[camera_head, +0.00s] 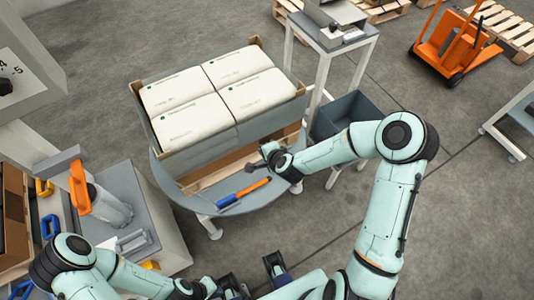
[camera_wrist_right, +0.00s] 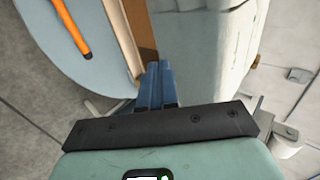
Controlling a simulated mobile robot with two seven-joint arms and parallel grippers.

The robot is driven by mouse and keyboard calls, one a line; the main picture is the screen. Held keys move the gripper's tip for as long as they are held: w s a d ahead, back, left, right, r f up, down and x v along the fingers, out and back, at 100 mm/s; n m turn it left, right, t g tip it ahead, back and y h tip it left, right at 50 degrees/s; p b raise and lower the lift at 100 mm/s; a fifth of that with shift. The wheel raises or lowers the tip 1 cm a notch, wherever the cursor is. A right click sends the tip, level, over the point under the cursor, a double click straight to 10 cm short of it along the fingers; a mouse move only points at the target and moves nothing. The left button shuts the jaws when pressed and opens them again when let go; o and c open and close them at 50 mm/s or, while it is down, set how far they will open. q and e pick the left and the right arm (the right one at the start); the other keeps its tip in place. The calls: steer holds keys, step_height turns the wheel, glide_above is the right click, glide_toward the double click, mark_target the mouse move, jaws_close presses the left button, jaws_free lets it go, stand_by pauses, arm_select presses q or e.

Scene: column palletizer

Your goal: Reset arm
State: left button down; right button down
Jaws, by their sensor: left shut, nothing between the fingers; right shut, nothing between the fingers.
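My left gripper (camera_head: 238,286) is low at the bottom edge of the head view, shut and empty, in front of the round table. My right arm reaches across from the right. Its gripper (camera_head: 264,160) is at the front right side of the loaded carton, partly hidden by its wrist. In the right wrist view the blue fingers (camera_wrist_right: 157,84) are together with nothing between them, close to the load's side; I cannot tell whether they touch it.
A carton (camera_head: 205,153) with several white bags (camera_head: 193,122) stands on a grey round table (camera_head: 178,196). A blue-and-orange tool (camera_head: 243,193) lies on its front edge. A dark bin (camera_head: 352,114), a stand (camera_head: 330,35) and an orange cart (camera_head: 452,48) are behind.

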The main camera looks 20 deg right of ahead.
arm_select(q)
steer(key=shift+s, duration=0.1)
arm_select(e)
steer(key=shift+v, duration=1.25)
steer(key=shift+s+f, duration=0.1)
